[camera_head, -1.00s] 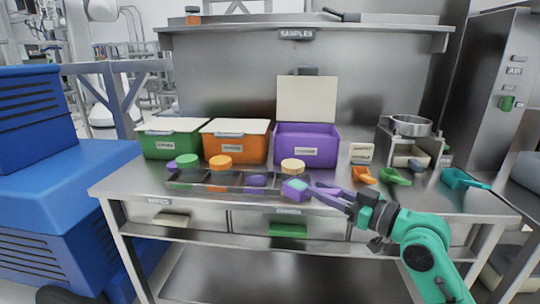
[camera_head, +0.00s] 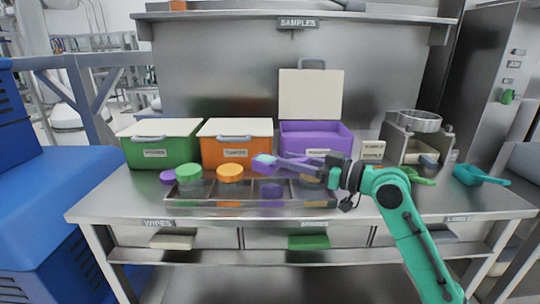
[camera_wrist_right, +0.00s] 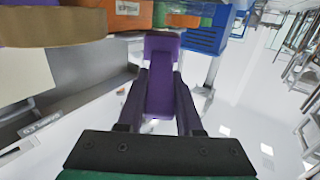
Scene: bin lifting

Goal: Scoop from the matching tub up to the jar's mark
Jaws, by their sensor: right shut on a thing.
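My right gripper (camera_head: 312,170) is shut on the handle of a purple scoop (camera_head: 264,160). The scoop is above the tray's back side, with something pale blue at its bowl. In the right wrist view the scoop (camera_wrist_right: 160,45) sits between the dark fingers (camera_wrist_right: 160,85). The purple tub (camera_head: 316,136) stands behind with its lid raised. A lidless jar with purple contents (camera_head: 270,191) stands in the tray, below the scoop; its mark is too small to read. A purple lid (camera_head: 167,176) lies left of the tray. My left gripper is not in view.
Closed green (camera_head: 162,153) and orange (camera_head: 237,154) tubs stand left of the purple tub. The tray (camera_head: 210,204) also holds a green-lidded jar (camera_head: 188,172) and an orange-lidded jar (camera_head: 230,172).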

